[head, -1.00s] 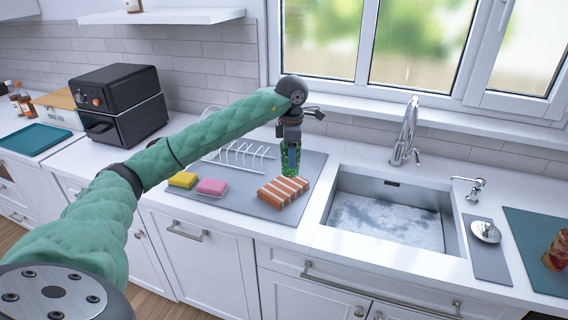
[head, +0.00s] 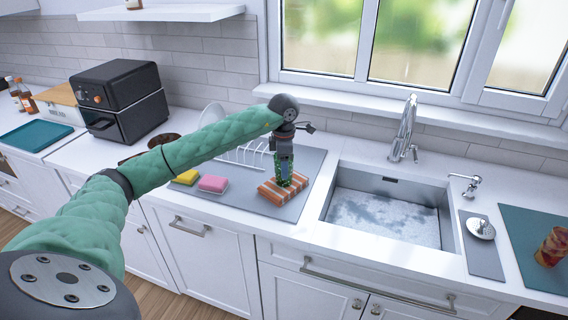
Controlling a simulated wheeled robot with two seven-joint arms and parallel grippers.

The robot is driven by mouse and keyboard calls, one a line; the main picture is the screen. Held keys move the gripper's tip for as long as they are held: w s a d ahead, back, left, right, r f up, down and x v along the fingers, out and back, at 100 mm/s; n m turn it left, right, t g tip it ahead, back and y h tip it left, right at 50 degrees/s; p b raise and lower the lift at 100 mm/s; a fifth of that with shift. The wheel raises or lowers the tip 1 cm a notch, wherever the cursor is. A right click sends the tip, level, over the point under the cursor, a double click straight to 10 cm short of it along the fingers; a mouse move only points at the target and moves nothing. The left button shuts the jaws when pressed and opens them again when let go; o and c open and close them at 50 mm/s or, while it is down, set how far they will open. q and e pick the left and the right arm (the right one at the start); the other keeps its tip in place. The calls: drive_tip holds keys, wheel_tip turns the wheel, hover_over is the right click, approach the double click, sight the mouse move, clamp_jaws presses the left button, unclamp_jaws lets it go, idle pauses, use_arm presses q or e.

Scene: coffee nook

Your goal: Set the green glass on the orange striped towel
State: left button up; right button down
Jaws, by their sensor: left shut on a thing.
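The green glass (head: 285,179) is in my left gripper (head: 284,165), which points down and is shut on it. The glass looks upright, with its lower end at the orange striped towel (head: 273,194). I cannot tell whether it touches the towel or is just above it. The towel is a folded orange and white bundle on the grey mat beside the sink. The gripper hides part of the glass. My right gripper is not in view.
A pink sponge (head: 213,184) and a yellow sponge (head: 186,177) lie left of the towel. A white dish rack (head: 243,156) stands behind. The sink (head: 386,217) and tap (head: 404,130) are to the right. A black air fryer (head: 118,99) stands at the back left.

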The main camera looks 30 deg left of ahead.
use_arm(q)
drive_tip(key=shift+f, duration=0.1)
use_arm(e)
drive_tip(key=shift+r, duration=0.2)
use_arm(q)
drive_tip(key=o, duration=1.1)
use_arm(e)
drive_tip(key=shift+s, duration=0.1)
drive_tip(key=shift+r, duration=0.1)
use_arm(q)
drive_tip(key=shift+r, duration=0.2)
drive_tip(key=shift+r+b, duration=0.3)
wheel_tip(320, 180, up, 11)
drive_tip(key=b, duration=0.4)
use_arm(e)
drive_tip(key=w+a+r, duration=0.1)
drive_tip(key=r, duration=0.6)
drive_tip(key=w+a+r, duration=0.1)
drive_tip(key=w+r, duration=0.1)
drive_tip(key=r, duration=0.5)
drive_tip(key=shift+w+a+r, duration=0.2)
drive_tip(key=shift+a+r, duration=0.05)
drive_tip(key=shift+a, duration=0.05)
use_arm(q)
drive_tip(key=shift+r, duration=0.1)
